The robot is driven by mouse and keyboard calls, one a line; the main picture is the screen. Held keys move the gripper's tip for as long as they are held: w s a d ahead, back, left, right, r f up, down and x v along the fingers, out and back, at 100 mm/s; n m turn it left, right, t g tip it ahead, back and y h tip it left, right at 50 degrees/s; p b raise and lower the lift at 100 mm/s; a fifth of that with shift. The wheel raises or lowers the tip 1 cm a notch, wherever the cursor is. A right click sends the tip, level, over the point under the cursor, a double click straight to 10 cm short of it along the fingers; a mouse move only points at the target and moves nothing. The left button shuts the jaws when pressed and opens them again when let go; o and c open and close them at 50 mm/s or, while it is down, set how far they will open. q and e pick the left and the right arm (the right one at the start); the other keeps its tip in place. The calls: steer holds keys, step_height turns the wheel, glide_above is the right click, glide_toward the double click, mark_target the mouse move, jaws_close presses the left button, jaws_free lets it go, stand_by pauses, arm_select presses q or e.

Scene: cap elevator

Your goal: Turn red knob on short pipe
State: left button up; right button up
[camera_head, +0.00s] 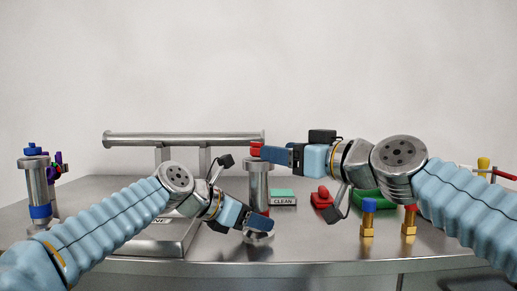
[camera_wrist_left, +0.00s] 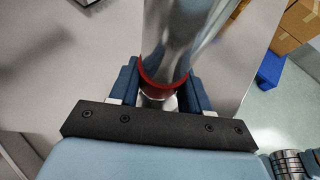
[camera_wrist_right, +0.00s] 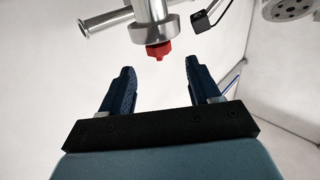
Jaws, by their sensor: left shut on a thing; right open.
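The short metal pipe (camera_head: 258,186) stands upright near the middle of the table. Its red knob (camera_head: 255,148) is on top, partly hidden by my right gripper in the head view. My left gripper (camera_head: 257,222) is shut on the pipe's lower end. In the left wrist view the pipe (camera_wrist_left: 178,45) passes between the fingers, with a red ring (camera_wrist_left: 164,82) near them. My right gripper (camera_head: 270,153) is open at knob height. In the right wrist view the red knob (camera_wrist_right: 158,50) lies ahead of the open fingertips, between their lines and apart from both.
A long horizontal pipe (camera_head: 170,138) on supports stands behind my left arm. A pipe with a blue knob (camera_head: 37,182) stands at far left. A CLEAN box (camera_head: 282,198), a red object (camera_head: 321,197) and brass-based parts (camera_head: 367,228) lie right of the short pipe.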

mark_target(258, 147)
steer(key=x, duration=0.7)
steer(key=shift+w+a, duration=0.25)
steer(key=shift+w, duration=0.05)
steer(key=c, duration=1)
